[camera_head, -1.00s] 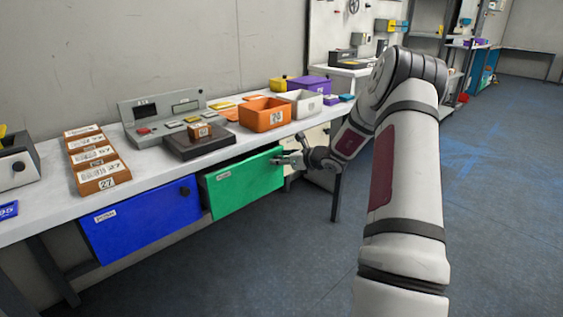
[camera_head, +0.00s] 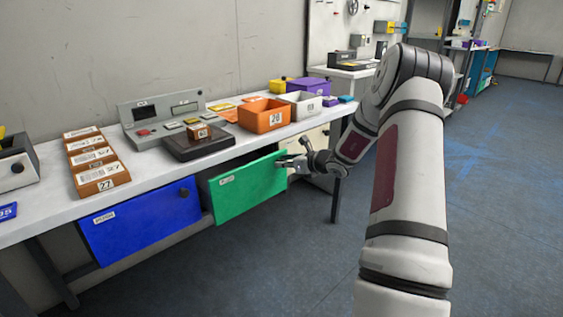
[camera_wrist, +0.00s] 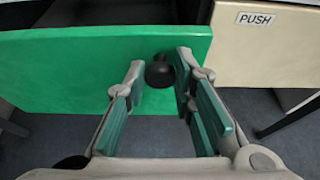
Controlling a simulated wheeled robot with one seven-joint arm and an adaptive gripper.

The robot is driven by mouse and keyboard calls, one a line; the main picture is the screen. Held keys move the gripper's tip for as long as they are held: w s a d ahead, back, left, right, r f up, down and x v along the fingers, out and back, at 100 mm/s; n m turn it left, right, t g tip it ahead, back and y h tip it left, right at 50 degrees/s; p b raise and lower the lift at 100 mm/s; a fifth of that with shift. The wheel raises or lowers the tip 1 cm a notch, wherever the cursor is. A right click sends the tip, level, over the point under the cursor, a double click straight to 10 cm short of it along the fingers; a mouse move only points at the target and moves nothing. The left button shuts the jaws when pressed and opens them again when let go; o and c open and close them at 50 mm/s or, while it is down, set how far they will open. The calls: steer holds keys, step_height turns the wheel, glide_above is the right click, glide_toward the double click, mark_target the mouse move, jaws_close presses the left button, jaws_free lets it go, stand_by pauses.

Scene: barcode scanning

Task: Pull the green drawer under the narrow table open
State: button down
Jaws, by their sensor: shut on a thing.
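The green drawer (camera_head: 245,187) hangs under the narrow white table (camera_head: 45,212), between a blue drawer and a cream one. Its front stands out a little from the blue front beside it. In the wrist view the green front (camera_wrist: 60,70) fills the left and middle, with a dark round knob (camera_wrist: 159,72) near its right end. My gripper (camera_head: 283,162) is at the right end of the green front. In the wrist view its fingers (camera_wrist: 160,80) are on both sides of the knob, shut on it. Close contact at the fingertips is partly hidden.
The blue drawer (camera_head: 140,222) is at the left, and the cream front marked PUSH (camera_wrist: 262,50) at the right. An orange bin (camera_head: 262,119), a white bin (camera_head: 303,106) and a scale (camera_head: 190,146) stand on the table. The floor in front is clear.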

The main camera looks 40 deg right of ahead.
steer(key=s, duration=1.7)
steer(key=shift+d+p, duration=0.3)
steer(key=shift+p, duration=0.1)
steer(key=c, duration=1.3)
jaws_free()
steer(key=shift+c, duration=0.2)
steer(key=v, duration=1.2)
